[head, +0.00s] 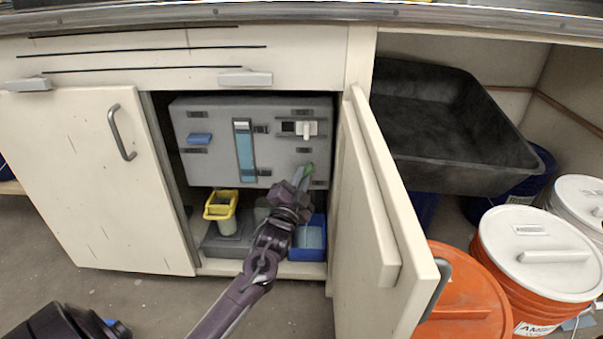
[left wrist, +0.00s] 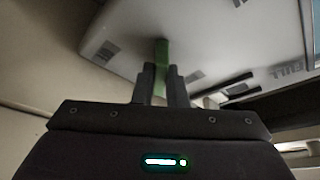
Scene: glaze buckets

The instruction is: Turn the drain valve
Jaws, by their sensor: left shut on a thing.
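A grey box panel (head: 218,165) stands inside the open cabinet in the head view. A green valve handle (head: 309,170) shows at its lower right, partly hidden by my gripper. My left gripper (head: 301,178) reaches into the cabinet and is shut on the green handle. In the left wrist view the green handle (left wrist: 161,55) sits between the two dark fingers of the left gripper (left wrist: 160,82), against the pale panel face (left wrist: 125,45).
The open right cabinet door (head: 375,220) stands close beside my left arm. A yellow container (head: 221,204) and a blue bin (head: 309,240) sit below the panel. A black tub (head: 450,120) and orange buckets (head: 530,285) are at the right.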

